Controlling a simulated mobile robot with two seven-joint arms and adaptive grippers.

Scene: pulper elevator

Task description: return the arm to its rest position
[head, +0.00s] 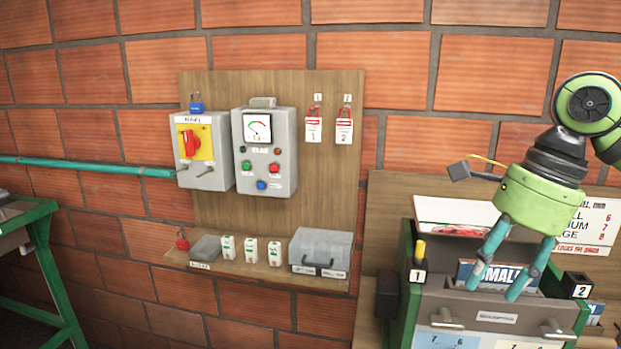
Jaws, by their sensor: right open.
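My right gripper (500,264) hangs at the right of the head view, on a green and black arm that comes in from the right edge. Its two teal fingers point down and stand apart, with nothing held between them. The fingertips are in front of a blue card marked SMALL (477,275) on the green-framed station (405,310). I cannot tell whether they touch it. My left gripper does not show.
A wooden board (335,200) on the brick wall carries a red-handled switch box (203,180), a gauge box (280,185) and two red tags. Its shelf holds a grey case (320,252) and small items. A green table (35,240) stands at left.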

